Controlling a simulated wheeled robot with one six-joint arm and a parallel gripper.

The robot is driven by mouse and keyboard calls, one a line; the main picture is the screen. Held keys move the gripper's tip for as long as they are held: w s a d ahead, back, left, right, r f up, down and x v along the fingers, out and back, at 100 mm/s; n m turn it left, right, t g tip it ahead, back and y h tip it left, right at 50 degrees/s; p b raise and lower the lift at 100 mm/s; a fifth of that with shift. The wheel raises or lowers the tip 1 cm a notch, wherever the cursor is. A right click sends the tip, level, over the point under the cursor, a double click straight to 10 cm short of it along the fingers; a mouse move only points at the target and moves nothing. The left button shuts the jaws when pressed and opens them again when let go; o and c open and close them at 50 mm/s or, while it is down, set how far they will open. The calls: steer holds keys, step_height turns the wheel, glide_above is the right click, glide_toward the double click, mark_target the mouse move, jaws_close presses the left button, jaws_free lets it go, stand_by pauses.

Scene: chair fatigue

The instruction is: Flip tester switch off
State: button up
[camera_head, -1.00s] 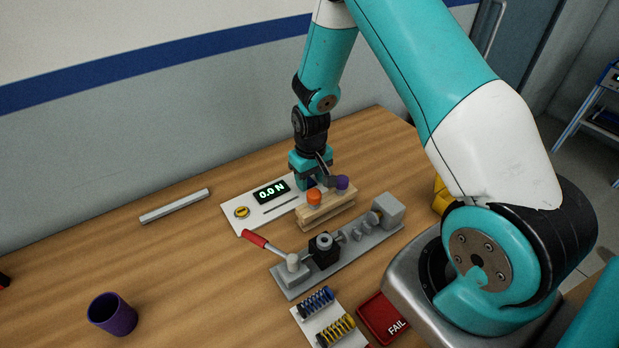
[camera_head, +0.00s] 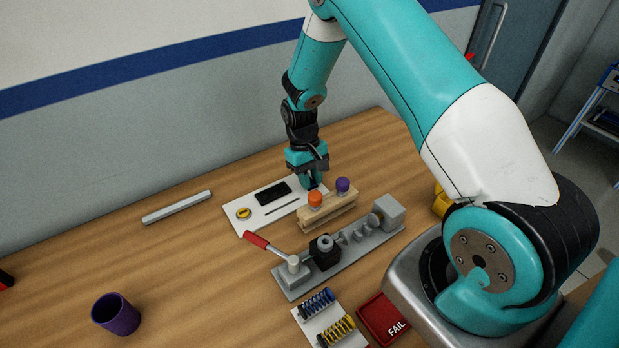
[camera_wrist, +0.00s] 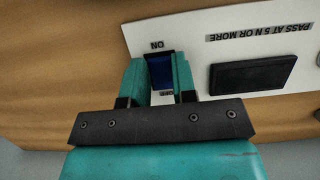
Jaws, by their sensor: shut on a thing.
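The tester is a white panel (camera_head: 252,218) on the table. Its display (camera_head: 273,193) is dark, and it also shows in the wrist view (camera_wrist: 254,75). The tester switch is a dark blue rocker (camera_wrist: 160,68) between the ON and OFF labels. My gripper (camera_head: 313,184) is down at the panel's right end, and in the wrist view (camera_wrist: 158,77) its teal fingers are shut on the switch, one on each side. In the head view my gripper and the wooden block hide the switch.
A wooden block (camera_head: 331,212) with an orange knob and a purple knob stands close in front of my gripper. A grey fixture with a red lever (camera_head: 257,241), a spring tray, a red FAIL tray (camera_head: 384,320) and a purple cup (camera_head: 115,315) stand nearer. The left table is mostly clear.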

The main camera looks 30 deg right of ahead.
steer(key=o, duration=0.9)
steer(key=shift+r, duration=0.1)
steer(key=b+v, duration=0.3)
steer(key=v, duration=1.4)
steer(key=shift+r+b, duration=0.15)
steer(key=shift+b, duration=0.25)
